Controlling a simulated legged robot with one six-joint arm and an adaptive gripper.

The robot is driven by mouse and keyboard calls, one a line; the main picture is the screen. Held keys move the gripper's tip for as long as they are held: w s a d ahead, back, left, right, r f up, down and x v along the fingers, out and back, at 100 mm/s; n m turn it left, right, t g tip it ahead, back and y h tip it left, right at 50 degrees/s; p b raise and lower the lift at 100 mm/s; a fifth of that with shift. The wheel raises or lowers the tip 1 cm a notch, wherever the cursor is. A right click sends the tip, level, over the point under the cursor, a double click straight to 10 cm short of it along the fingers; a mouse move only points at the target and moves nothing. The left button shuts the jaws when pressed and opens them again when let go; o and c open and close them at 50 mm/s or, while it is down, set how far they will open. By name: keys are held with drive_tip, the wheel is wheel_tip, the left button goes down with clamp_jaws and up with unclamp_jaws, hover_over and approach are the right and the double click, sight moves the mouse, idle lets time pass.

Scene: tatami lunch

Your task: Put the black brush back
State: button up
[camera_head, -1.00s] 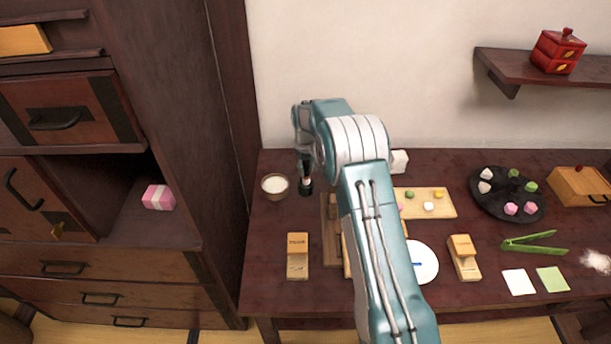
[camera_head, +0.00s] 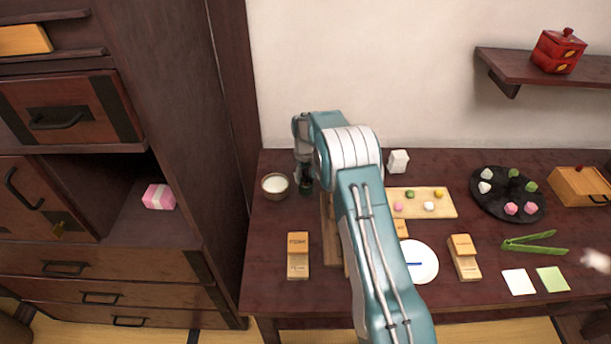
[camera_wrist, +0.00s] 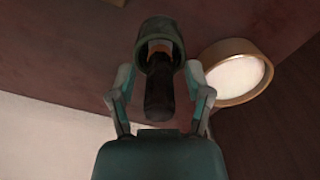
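The black brush (camera_wrist: 159,98) stands in a dark green cup in the wrist view, its dark handle pointing toward my palm. A brownish band shows at the cup's mouth. The cup (camera_wrist: 155,27) also shows in the head view (camera_head: 305,191), on the table's back left, partly covered by my gripper. My gripper (camera_wrist: 160,82) is open, its fingers on either side of the handle with gaps between. In the head view my gripper (camera_head: 303,174) is just above the cup and hides most of the brush.
A bowl of white powder (camera_head: 275,184) stands close left of the cup. A wooden block (camera_head: 298,256) lies in front. A board of sweets (camera_head: 440,207), a white plate (camera_head: 424,262) and a black tray (camera_head: 486,206) are to the right. A tall dark cabinet (camera_head: 190,110) rises at left.

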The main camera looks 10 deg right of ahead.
drive_tip(key=shift+r, duration=0.1)
wheel_tip(320, 180, up, 12)
drive_tip(key=shift+s+r, duration=0.1)
drive_tip(key=shift+r, duration=0.1)
drive_tip(key=s+r+m+t, duration=0.2)
drive_tip(key=s+r+t, duration=0.1)
drive_tip(key=s+r, duration=1.65)
drive_tip(key=s+f+m+t, duration=0.1)
drive_tip(key=s+t, duration=0.1)
drive_tip(key=s, duration=2)
drive_tip(key=shift+s+t, duration=0.3)
